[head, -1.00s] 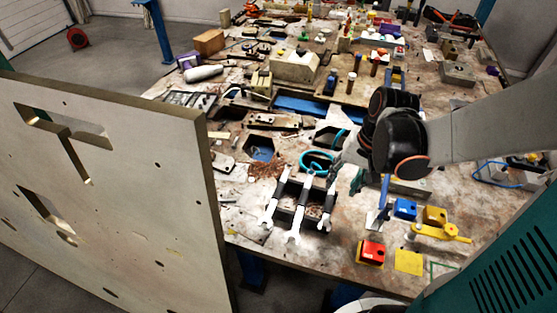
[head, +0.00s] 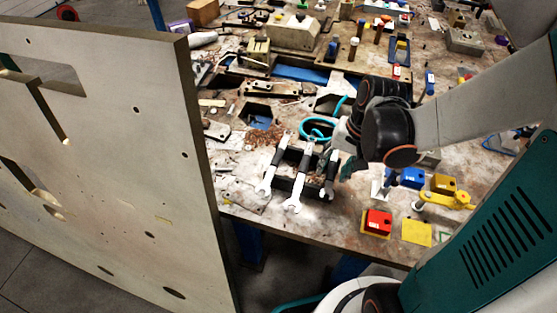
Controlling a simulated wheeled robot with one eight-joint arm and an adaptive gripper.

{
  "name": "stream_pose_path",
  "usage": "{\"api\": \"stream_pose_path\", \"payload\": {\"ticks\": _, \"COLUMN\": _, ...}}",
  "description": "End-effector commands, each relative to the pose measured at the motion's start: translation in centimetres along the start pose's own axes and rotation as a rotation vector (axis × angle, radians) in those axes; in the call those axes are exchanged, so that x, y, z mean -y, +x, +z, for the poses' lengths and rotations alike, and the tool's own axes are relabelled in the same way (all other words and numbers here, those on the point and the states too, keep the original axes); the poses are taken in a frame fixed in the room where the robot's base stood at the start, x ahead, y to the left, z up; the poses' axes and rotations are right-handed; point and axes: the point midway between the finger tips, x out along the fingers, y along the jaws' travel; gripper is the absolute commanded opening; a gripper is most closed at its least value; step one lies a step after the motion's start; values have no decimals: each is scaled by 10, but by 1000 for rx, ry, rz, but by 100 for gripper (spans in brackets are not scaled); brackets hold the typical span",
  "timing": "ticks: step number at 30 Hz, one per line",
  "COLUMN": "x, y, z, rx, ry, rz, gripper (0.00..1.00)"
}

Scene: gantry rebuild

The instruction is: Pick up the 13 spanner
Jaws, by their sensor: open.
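Three spanners with light metal ends and black middles lie side by side across a dark holder (head: 285,184) near the table's front edge. They are the left spanner (head: 265,185), the middle spanner (head: 293,203) and the right spanner (head: 328,188). Their size marks are too small to read, so I cannot tell which is the 13. My gripper (head: 341,168) is open, beside or just above the right spanner. My wrist hides part of it, and I cannot tell whether it touches the spanner.
A teal cable loop (head: 318,128) lies behind the spanners. A red block (head: 377,222), a yellow pad (head: 416,233), a blue block (head: 411,178) and a yellow clamp-like part (head: 447,199) lie to the right. A tall pale panel (head: 110,150) with cut-outs stands at the left.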

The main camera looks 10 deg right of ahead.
Motion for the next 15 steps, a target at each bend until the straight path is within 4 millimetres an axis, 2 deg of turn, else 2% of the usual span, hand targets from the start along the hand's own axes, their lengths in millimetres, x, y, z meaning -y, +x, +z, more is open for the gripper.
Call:
{"api": "stream_pose_path", "payload": {"ticks": 5, "x": 0, "y": -1, "z": -1, "rx": 0, "ry": 0, "rz": 0, "gripper": 40}}
{"api": "stream_pose_path", "payload": {"ticks": 10, "x": 0, "y": -1, "z": -1, "rx": 0, "ry": 0, "rz": 0, "gripper": 2}}
{"api": "stream_pose_path", "payload": {"ticks": 15, "x": 0, "y": -1, "z": -1, "rx": 0, "ry": 0, "rz": 0, "gripper": 0}}
